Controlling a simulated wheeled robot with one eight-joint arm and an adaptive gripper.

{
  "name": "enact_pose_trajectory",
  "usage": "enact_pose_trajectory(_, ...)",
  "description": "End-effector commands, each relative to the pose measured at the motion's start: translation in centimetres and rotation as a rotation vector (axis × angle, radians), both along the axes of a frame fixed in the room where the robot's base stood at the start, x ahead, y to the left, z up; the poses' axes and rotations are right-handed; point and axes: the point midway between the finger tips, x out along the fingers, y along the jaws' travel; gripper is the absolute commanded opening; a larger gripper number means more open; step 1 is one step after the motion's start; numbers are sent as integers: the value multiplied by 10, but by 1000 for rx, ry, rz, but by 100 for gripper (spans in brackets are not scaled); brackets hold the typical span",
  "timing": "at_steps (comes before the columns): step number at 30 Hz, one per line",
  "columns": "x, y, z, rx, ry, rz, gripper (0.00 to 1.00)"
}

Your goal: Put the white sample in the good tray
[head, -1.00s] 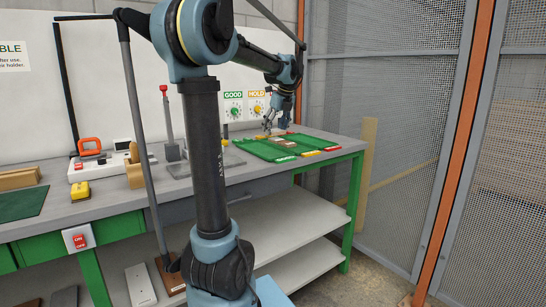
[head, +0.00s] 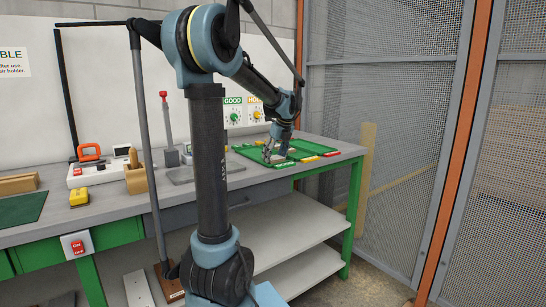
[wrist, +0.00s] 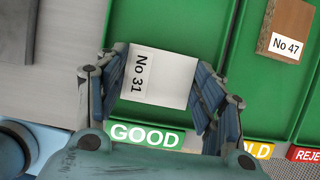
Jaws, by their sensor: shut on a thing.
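My gripper (wrist: 160,95) is shut on the white sample (wrist: 165,80), a flat white block marked "No 31", held between its two fingers. In the wrist view the sample is over the green good tray (wrist: 180,25), close to its "GOOD" label (wrist: 145,136). I cannot tell whether the sample touches the tray floor. In the head view my gripper (head: 277,153) is at the left part of the green trays, and it hides the sample there.
A brown sample marked "No 47" (wrist: 285,30) lies in the neighbouring hold tray (wrist: 265,90). The red reject label (wrist: 304,154) is further right. A grey plate (head: 205,168) lies left of the trays. Mesh fencing (head: 405,110) stands beyond the bench's right end.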

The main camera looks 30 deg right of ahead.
Motion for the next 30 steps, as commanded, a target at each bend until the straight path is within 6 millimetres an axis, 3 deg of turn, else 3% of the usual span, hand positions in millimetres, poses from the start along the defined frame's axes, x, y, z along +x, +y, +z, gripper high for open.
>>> enact_pose_trajectory(5, 0, 1, -2, 0, 0, 1, 39)
enact_pose_trajectory(6, 0, 1, -2, 0, 0, 1, 71)
enact_pose_trajectory(8, 1, 1, -1, 0, 0, 1, 82)
enact_pose_trajectory(22, -1, 1, 4, 1, 0, 1, 82)
enact_pose_trajectory(30, -17, 0, 44, 0, 0, 0, 82)
